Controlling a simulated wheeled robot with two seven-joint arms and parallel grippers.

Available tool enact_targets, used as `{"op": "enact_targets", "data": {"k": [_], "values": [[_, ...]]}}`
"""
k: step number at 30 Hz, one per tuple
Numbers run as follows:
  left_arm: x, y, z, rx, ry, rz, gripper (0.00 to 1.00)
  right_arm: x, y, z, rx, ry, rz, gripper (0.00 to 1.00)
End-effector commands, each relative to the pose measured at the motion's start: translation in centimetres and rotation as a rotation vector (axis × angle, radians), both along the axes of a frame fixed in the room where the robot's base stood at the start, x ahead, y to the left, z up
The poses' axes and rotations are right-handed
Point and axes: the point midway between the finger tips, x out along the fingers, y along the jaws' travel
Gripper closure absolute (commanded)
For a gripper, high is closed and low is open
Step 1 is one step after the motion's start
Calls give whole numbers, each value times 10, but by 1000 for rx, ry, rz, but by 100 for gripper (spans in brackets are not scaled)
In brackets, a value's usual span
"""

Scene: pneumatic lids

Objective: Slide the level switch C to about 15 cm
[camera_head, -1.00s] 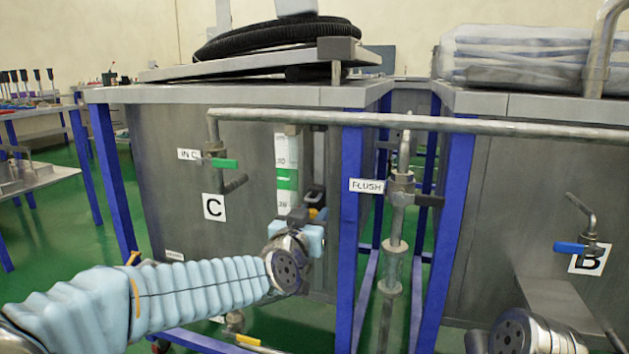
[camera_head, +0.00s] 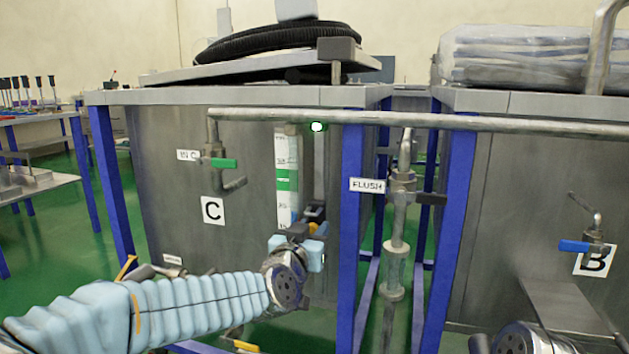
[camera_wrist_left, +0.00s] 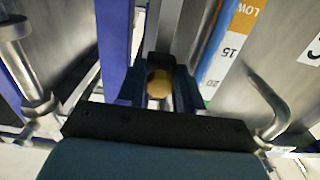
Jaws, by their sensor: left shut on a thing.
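The level switch C, a dark block with a yellow knob (camera_wrist_left: 159,84), sits between the fingers of my left gripper (camera_wrist_left: 160,92) in the left wrist view. In the head view my left gripper (camera_head: 300,240) is shut on the switch (camera_head: 315,212) at the lower front of tank C (camera_head: 165,215). The level scale (camera_head: 287,155) stands just left of the switch, with a green band and white sections. In the left wrist view the scale (camera_wrist_left: 231,50) shows orange LOW, then 15 and 20; the exact reading at the switch is unclear. My right gripper is out of view.
A horizontal pipe (camera_head: 400,120) crosses above. A blue post (camera_head: 352,215) and the FLUSH pipe (camera_head: 395,235) stand close right. The IN C valve (camera_head: 222,163) is left of the scale.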

Motion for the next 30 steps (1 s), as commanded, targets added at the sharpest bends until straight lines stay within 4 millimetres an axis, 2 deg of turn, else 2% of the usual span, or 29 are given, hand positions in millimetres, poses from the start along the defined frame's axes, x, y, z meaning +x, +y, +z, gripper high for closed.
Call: {"op": "enact_targets", "data": {"k": [1, 30], "values": [[-1, -1, -5, 2, 4, -3, 100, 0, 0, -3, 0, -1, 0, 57], [-1, -1, -35, 1, 5, -3, 100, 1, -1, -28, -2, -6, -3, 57]]}}
